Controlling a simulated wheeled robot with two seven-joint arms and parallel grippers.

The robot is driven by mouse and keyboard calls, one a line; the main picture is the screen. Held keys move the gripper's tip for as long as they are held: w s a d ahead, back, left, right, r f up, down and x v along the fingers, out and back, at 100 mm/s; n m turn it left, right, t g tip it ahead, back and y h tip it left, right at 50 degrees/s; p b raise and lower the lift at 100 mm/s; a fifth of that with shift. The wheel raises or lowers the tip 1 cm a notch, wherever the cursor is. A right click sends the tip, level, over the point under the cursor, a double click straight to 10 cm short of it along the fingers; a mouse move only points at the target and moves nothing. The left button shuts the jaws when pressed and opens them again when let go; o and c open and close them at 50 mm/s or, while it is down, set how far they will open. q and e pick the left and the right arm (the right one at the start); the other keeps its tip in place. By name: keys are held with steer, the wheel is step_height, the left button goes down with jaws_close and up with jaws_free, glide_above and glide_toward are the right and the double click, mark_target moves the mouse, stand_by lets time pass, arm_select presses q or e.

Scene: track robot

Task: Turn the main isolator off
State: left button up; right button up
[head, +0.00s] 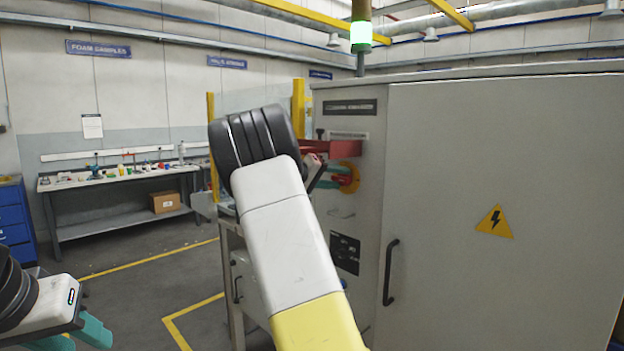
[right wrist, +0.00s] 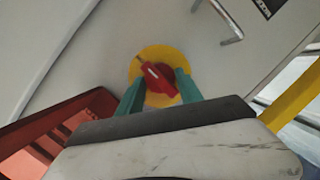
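The main isolator is a red rotary knob (right wrist: 160,80) on a round yellow plate (right wrist: 148,98), on the narrow face of a grey cabinet. In the head view the yellow plate (head: 353,171) is partly hidden by my right gripper. My right gripper (right wrist: 160,76) is open, with one teal finger on each side of the knob. Yellow shows between the left finger and the knob; the right finger is very close to it, and I cannot tell if it touches. The knob's handle lies slantwise in the wrist view. My left gripper (head: 75,335) is open and empty at the lower left.
A red open box (head: 328,147) juts from the cabinet beside the knob. The cabinet door (head: 490,200) has a black handle (head: 389,272). The stack light (head: 361,35) glows green. A workbench (head: 120,180) stands at the far left. Floor between is clear.

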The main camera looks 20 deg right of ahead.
steer(key=shift+f+n, duration=0.1)
steer(key=shift+n, duration=0.3)
steer(key=shift+c, duration=0.4)
stand_by(0.4)
steer(key=n+h, duration=0.1)
steer(key=n, duration=0.2)
steer(key=shift+w+f+g, duration=0.1)
steer(key=shift+g, duration=0.3)
steer(key=n, duration=0.2)
steer(key=n+h, duration=0.1)
steer(key=n, duration=0.1)
steer(key=shift+a+f+g+h, duration=0.1)
steer(key=shift+f+g+h, duration=0.05)
steer(key=shift+g+h, duration=0.15)
steer(key=n+h, duration=0.1)
steer(key=n, duration=0.3)
steer(key=shift+f+n, duration=0.15)
steer(key=shift+n, duration=0.15)
steer(key=shift+f+n+t+h, duration=0.15)
steer(key=shift+n+t, duration=0.25)
steer(key=shift+n, duration=0.7)
steer(key=shift+n+t+h, duration=0.25)
steer(key=shift+n+t, duration=0.15)
steer(key=shift+n, duration=0.7)
steer(key=o, duration=1.3)
steer(key=shift+o, duration=0.2)
